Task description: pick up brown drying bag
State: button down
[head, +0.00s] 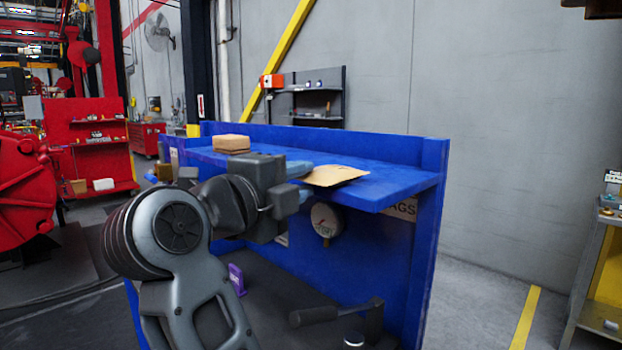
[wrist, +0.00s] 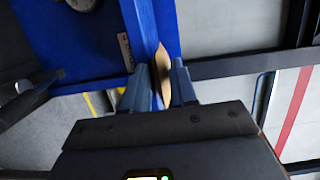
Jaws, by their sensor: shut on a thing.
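The brown drying bag (head: 334,175) is a flat tan packet at the blue shelf's top, to the right of my gripper in the head view. My gripper (head: 300,180) reaches in from the left at shelf height, its fingers against the bag's near end. In the wrist view the bag (wrist: 161,74) shows edge-on between the two blue-grey fingers of my gripper (wrist: 161,88), which are shut on it. Whether the bag still touches the shelf cannot be told.
The blue workbench shelf (head: 395,184) carries a tan box (head: 231,143) at its left. Below it are a round gauge (head: 325,219), a purple item (head: 237,279) and a dark-handled tool (head: 340,314). A grey shelf unit (head: 592,270) stands at the far right, with open floor between.

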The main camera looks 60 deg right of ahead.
jog(key=s+d+r, duration=0.5)
jog(key=d+r, duration=0.5)
jog(key=r, duration=0.1)
jog(key=shift+s+b, duration=0.35)
jog(key=shift+b, duration=0.1)
